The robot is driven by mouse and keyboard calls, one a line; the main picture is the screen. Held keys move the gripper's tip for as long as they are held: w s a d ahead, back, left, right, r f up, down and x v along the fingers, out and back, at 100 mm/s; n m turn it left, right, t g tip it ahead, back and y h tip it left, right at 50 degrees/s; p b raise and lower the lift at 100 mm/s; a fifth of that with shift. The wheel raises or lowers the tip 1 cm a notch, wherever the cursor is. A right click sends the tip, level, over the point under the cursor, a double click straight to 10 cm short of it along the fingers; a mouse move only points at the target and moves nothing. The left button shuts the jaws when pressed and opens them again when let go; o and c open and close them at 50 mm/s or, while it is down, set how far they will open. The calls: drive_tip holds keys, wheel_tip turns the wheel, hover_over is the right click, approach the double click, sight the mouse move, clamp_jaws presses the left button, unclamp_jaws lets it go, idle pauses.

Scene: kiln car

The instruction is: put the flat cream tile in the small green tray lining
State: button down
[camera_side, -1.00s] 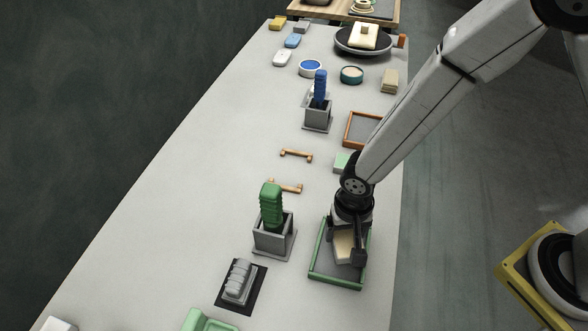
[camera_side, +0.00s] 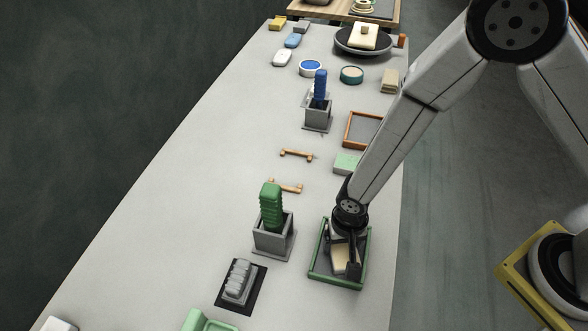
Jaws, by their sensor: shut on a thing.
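The flat cream tile (camera_side: 339,260) is between the fingers of my gripper (camera_side: 344,266), which is shut on it. The tile is over the grey floor of the small green-rimmed tray (camera_side: 333,281), inside the rim as seen from this view. I cannot tell whether the tile touches the tray floor. My gripper points down into the tray, and its fingers and wrist hide part of the tile and the tray's far side.
A grey holder (camera_side: 273,239) with a green-handled tool (camera_side: 271,207) stands close to the tray's left. A pale green block (camera_side: 346,163) and an orange-rimmed tray (camera_side: 361,131) lie behind. The table's right edge is close to the green tray.

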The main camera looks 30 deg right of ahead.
sight(343, 245)
drive_tip(key=shift+f, duration=0.15)
unclamp_jaws()
idle(0.4)
wheel_tip(343, 245, up, 12)
idle(0.9)
drive_tip(key=shift+d, duration=0.1)
idle(0.4)
drive_tip(key=d+r+n+t, duration=0.1)
drive_tip(key=d+r+n, duration=0.1)
drive_tip(key=d, duration=0.8)
drive_tip(key=s+d+r+n+t, duration=0.1)
drive_tip(key=d+r+n, duration=0.1)
drive_tip(key=d+r, duration=0.3)
drive_tip(key=d, duration=0.4)
drive_tip(key=shift+d+n+t, duration=0.3)
drive_tip(key=shift+d, duration=0.05)
